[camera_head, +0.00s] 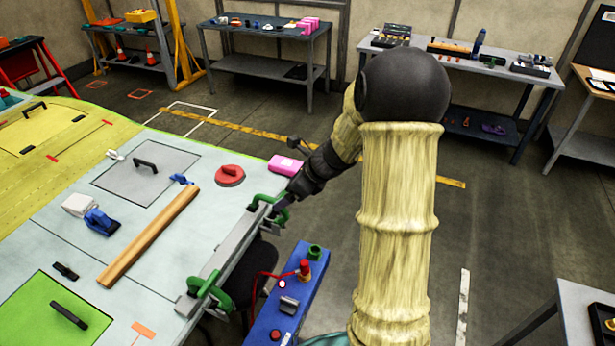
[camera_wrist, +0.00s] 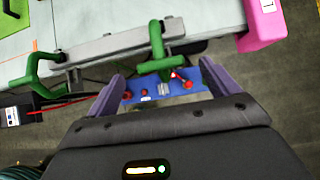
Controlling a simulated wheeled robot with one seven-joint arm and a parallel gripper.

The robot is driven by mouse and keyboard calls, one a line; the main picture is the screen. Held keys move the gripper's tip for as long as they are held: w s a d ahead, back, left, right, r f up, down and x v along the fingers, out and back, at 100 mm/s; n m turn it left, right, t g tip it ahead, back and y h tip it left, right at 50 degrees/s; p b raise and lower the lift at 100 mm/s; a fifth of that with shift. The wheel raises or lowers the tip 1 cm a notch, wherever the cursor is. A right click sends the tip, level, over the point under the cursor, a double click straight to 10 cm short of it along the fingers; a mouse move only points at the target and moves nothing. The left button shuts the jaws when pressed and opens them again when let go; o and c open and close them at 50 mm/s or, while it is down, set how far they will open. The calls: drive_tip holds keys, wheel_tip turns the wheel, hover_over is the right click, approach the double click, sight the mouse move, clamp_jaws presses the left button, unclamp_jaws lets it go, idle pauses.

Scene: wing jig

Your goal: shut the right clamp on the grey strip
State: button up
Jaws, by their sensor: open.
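The grey strip (camera_head: 232,247) lies along the near right edge of the pale table. The right clamp (camera_head: 262,201) is green and sits at the strip's far end; it also shows in the wrist view (camera_wrist: 157,45). Another green clamp (camera_head: 208,291) sits at the strip's near end, and in the wrist view (camera_wrist: 38,70) it is at the left. My gripper (camera_head: 284,203) is at the right clamp, its fingers apart. I cannot tell whether the right clamp's jaw presses the strip.
A pink block (camera_head: 285,165) stands at the table edge just beyond the right clamp. A red round object (camera_head: 230,175) and a wooden bar (camera_head: 150,235) lie on the table. A blue panel (camera_head: 288,300) with red knobs and a red cable is below the edge.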

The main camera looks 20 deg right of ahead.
drive_tip(key=v, duration=0.8)
drive_tip(key=shift+d+r+b, duration=0.2)
drive_tip(key=shift+b, duration=0.25)
drive_tip(key=shift+a+f, duration=0.15)
drive_tip(key=c, duration=0.5)
drive_tip(key=s+a+f+n, duration=0.1)
drive_tip(key=s+n, duration=0.1)
drive_tip(key=n, duration=0.1)
drive_tip(key=s+a+f+n+g+h+b, duration=0.1)
drive_tip(key=s+a+f+n, duration=0.1)
drive_tip(key=n, duration=0.1)
drive_tip(key=s+a+f+n+g+h+b, duration=0.1)
drive_tip(key=s+f+n, duration=0.1)
drive_tip(key=s+n, duration=0.1)
drive_tip(key=shift+a+f, duration=0.15)
drive_tip(key=shift+a, duration=0.25)
clamp_jaws()
drive_tip(key=s+a+f+n+h+b, duration=0.3)
drive_tip(key=s+n, duration=0.6)
drive_tip(key=n, duration=0.9)
wheel_tip(320, 180, down, 2)
drive_tip(key=shift+a+f+g, duration=0.15)
drive_tip(key=shift+a+g, duration=0.15)
drive_tip(key=shift+g, duration=0.1)
drive_tip(key=shift+w+d, duration=0.1)
